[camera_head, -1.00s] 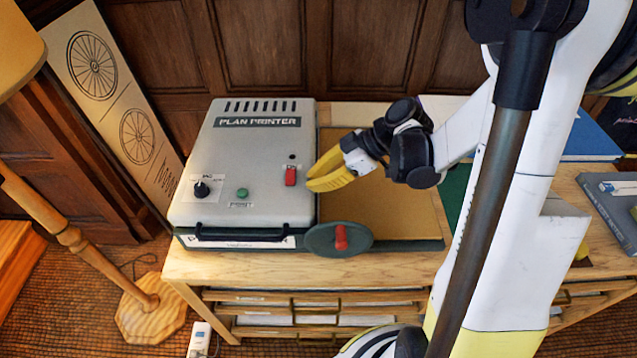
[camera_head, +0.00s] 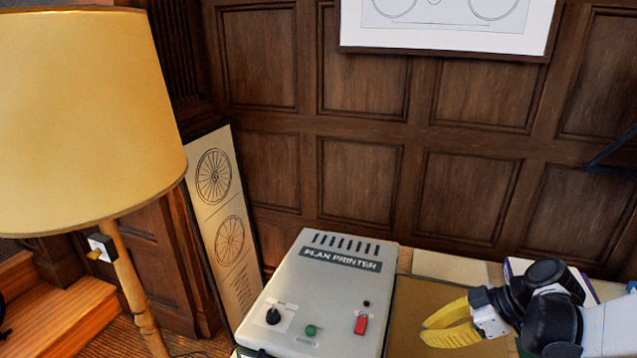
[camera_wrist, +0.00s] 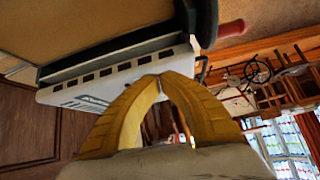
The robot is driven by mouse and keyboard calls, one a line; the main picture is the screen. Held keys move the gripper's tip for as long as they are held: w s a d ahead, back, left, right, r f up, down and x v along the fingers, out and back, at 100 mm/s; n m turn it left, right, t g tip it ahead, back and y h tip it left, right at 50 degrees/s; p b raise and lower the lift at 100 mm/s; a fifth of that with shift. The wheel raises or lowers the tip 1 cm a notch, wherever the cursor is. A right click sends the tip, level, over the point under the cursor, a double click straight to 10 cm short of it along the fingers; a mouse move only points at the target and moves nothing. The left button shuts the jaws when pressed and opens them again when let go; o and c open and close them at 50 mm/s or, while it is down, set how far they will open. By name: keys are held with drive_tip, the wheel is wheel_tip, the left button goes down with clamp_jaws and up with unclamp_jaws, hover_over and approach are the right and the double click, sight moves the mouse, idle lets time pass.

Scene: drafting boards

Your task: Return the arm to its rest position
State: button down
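My gripper (camera_head: 424,331) has yellow fingers and is at the lower right of the head view, just right of the grey plan printer (camera_head: 330,285). In the wrist view the fingertips (camera_wrist: 162,78) meet, with nothing visible between them. The gripper appears empty, apart from the printer and its red switch (camera_head: 361,323). My arm reaches in from the right edge. The printer also shows behind the fingers in the wrist view (camera_wrist: 120,80).
A floor lamp with a large yellow shade (camera_head: 85,120) stands at the left. A tall wheel-drawing board (camera_head: 222,215) leans on the panelled wall (camera_head: 360,180). A framed drawing (camera_head: 450,20) hangs above. The printer's brown bed (camera_head: 408,310) lies under the gripper side.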

drive_tip(key=s+a+r+m+t+h, duration=0.3)
drive_tip(key=s+a+r+m+h, duration=0.4)
drive_tip(key=m, duration=0.5)
drive_tip(key=shift+s+a+r+t+h, duration=0.3)
drive_tip(key=shift+s+r+h, duration=0.1)
drive_tip(key=shift+s+r, duration=0.7)
drive_tip(key=shift+f, duration=0.1)
